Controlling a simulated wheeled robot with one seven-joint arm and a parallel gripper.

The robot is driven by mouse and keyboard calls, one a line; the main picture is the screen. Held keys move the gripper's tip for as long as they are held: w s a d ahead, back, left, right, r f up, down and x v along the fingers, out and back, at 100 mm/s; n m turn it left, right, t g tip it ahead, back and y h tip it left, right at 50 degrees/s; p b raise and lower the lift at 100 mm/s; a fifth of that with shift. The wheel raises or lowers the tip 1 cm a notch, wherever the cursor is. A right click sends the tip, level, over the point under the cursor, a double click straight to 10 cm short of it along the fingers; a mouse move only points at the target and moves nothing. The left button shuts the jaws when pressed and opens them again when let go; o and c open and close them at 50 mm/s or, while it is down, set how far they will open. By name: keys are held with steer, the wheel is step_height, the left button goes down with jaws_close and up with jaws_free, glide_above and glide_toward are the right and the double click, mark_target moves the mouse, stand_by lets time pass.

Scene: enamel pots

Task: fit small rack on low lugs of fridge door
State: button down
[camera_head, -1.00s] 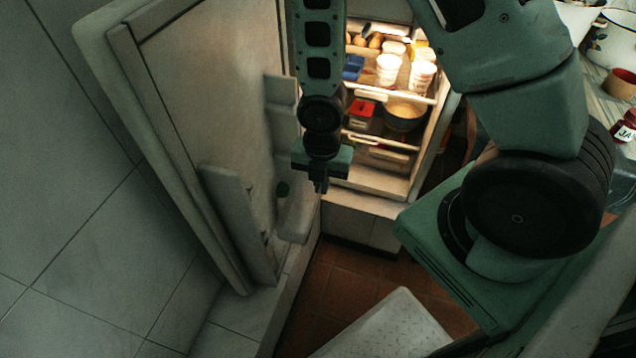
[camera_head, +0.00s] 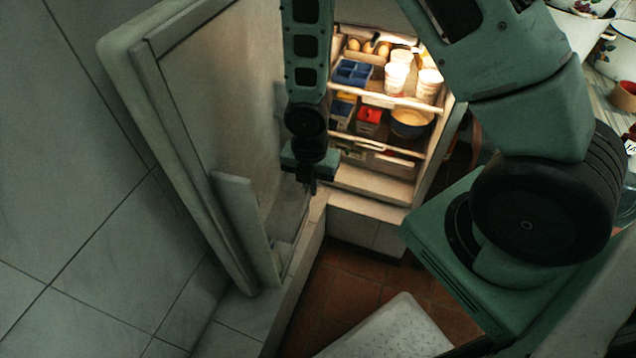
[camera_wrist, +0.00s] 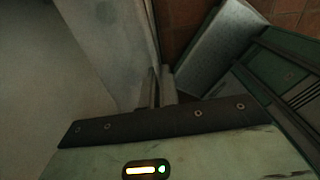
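The fridge door (camera_head: 215,130) stands wide open at the left in the head view. A pale upright panel (camera_head: 243,225) stands at its lower inner side. I cannot tell whether this is the small rack or part of the door. The low lugs cannot be made out. My gripper (camera_head: 310,184) points down between the door and the lit fridge. In the wrist view its two fingers (camera_wrist: 158,88) are close together with a narrow gap. Nothing is clearly seen between them. A pale panel (camera_wrist: 105,45) lies just beyond them.
The lit fridge interior (camera_head: 370,180) holds white tubs (camera_head: 397,77), a blue tray (camera_head: 352,73), a red-topped box (camera_head: 368,120) and a bowl (camera_head: 410,122). A pale mat (camera_head: 395,330) lies on the brown tiled floor (camera_head: 335,290). A counter with pots (camera_head: 617,45) is at the far right.

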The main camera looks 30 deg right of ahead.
mark_target(286, 183)
steer(key=shift+w+a+p, duration=0.65)
steer(key=shift+w+a, duration=0.3)
steer(key=shift+w, duration=0.2)
steer(key=shift+w+a+p, duration=0.65)
steer(key=shift+w+a, duration=0.25)
steer(key=shift+w, duration=0.2)
steer(key=shift+w+a+f+b, duration=0.1)
steer(key=shift+f+b, duration=0.55)
steer(key=shift+f, duration=0.2)
steer(key=c, duration=1.6)
jaws_free()
step_height(286, 183, up, 17)
steer(key=p, duration=0.4)
steer(key=shift+r, duration=0.15)
